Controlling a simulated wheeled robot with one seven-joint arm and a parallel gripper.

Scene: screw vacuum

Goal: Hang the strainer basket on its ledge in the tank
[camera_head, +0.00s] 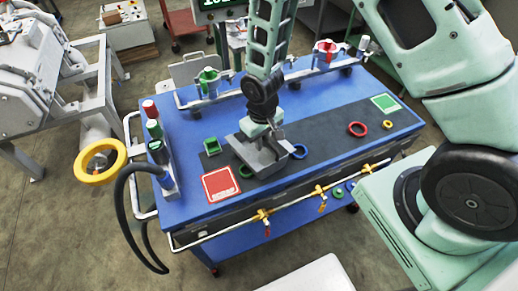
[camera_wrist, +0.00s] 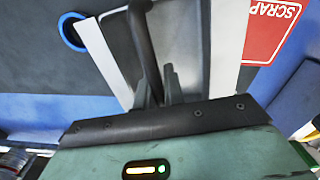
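A red SCRAP plate (camera_head: 221,185) lies left of the basket; a green square (camera_head: 384,103) is at the mat's right. Red (camera_head: 357,129) and blue (camera_head: 299,151) rings lie around. A yellow ring (camera_head: 100,160) and black hose (camera_head: 124,205) stand off the left edge. Pipes line the front.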

